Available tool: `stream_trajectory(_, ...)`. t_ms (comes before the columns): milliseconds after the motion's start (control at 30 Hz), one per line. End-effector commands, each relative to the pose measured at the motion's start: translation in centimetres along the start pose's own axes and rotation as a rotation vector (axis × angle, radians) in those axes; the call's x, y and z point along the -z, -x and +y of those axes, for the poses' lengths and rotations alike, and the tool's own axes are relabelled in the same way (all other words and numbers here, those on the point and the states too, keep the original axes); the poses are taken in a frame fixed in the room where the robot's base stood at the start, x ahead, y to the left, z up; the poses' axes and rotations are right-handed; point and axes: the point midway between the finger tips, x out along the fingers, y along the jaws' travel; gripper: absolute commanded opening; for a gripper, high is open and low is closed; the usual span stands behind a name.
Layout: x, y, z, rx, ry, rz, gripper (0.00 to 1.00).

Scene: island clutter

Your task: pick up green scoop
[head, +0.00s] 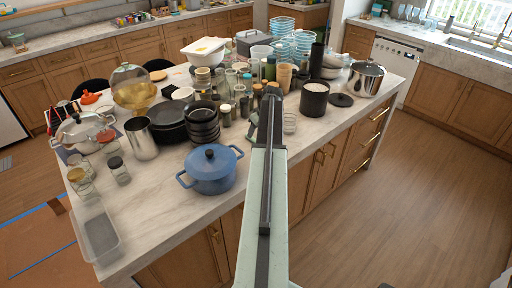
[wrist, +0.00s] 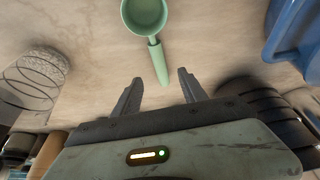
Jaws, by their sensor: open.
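The green scoop (wrist: 146,14) lies on the pale countertop in the wrist view, with its round bowl at the top edge and its handle pointing down toward my gripper. My gripper (wrist: 159,76) is open. The end of the handle shows between the two fingertips, and neither finger visibly touches it. I cannot tell how far above the counter the fingers are. In the head view I cannot make out the scoop; my arm reaches over the island and covers part of the clutter.
A blue lidded pot (head: 211,168) stands on the island (head: 165,208) left of my arm; a blue pot also shows at the wrist view's right edge (wrist: 290,32). Black bowls (head: 202,124) stand behind it. A black canister (head: 314,100) is right of my arm. Jars and bottles crowd the back.

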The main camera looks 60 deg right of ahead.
Motion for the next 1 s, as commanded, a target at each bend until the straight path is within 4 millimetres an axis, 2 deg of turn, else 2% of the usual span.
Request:
stream_trajectory(167,-0.4,-1.2,0.1,-0.001,-0.003,0.000,0.50)
stream_trajectory(400,-0.8,-5.2,-0.1,-0.002,-0.005,0.000,0.50)
stream_trajectory(633,-0.6,-5.0,-0.1,-0.002,-0.005,0.000,0.50)
stream_trajectory(667,-0.6,-4.9,-0.1,-0.002,-0.005,0.000,0.47)
stream_trajectory(833,-0.6,-4.9,-0.1,-0.002,-0.006,0.000,0.00)
stream_trajectory(1000,-0.6,-4.9,-0.1,-0.002,-0.006,0.000,0.00)
